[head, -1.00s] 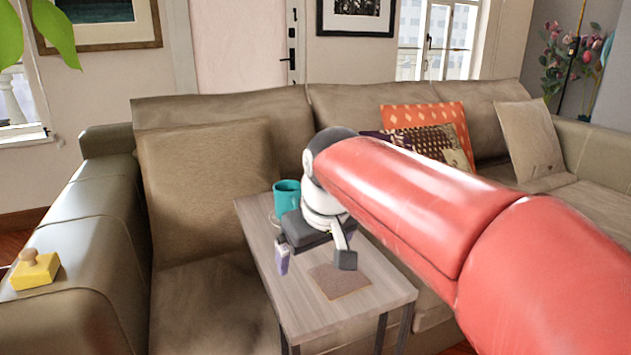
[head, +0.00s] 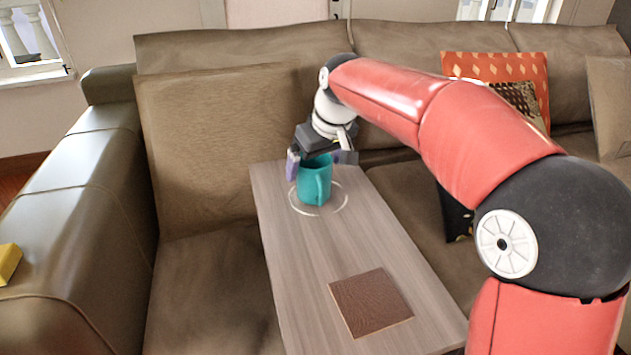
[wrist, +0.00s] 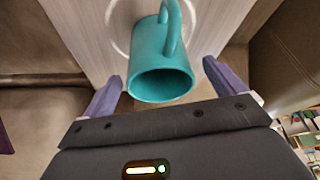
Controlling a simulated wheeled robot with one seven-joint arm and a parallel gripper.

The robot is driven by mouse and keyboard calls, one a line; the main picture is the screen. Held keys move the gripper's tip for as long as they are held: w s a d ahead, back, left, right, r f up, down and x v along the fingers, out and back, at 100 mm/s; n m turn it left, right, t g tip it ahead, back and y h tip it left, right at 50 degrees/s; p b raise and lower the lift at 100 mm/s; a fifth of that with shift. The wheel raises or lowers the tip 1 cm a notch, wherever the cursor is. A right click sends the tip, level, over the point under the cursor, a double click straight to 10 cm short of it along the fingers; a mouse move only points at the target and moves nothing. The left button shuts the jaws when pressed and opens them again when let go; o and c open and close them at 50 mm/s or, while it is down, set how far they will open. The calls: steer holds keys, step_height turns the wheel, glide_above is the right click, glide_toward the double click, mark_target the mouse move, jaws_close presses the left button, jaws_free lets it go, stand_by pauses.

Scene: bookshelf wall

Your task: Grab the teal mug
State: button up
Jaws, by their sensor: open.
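The teal mug (head: 314,184) stands upright on the wooden side table (head: 305,250), inside a thin white ring marked on its top. Its handle faces the front in the head view. My gripper (head: 321,158) is open just behind and above the mug. In the wrist view the mug (wrist: 160,70) lies ahead between the two purple fingertips of my gripper (wrist: 162,82), with its open rim toward the palm. The fingers stand apart on either side, and I see a gap between each finger and the mug.
A brown square board (head: 371,302) lies on the table's near end. A brown sofa (head: 215,150) surrounds the table, with a large cushion at left and an orange cushion (head: 500,80) at right. A yellow block (head: 8,262) sits on the left armrest.

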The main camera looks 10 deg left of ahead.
steer(key=x, duration=0.3)
steer(key=shift+w, duration=0.15)
steer(key=shift+c, duration=0.4)
steer(key=c, duration=1.2)
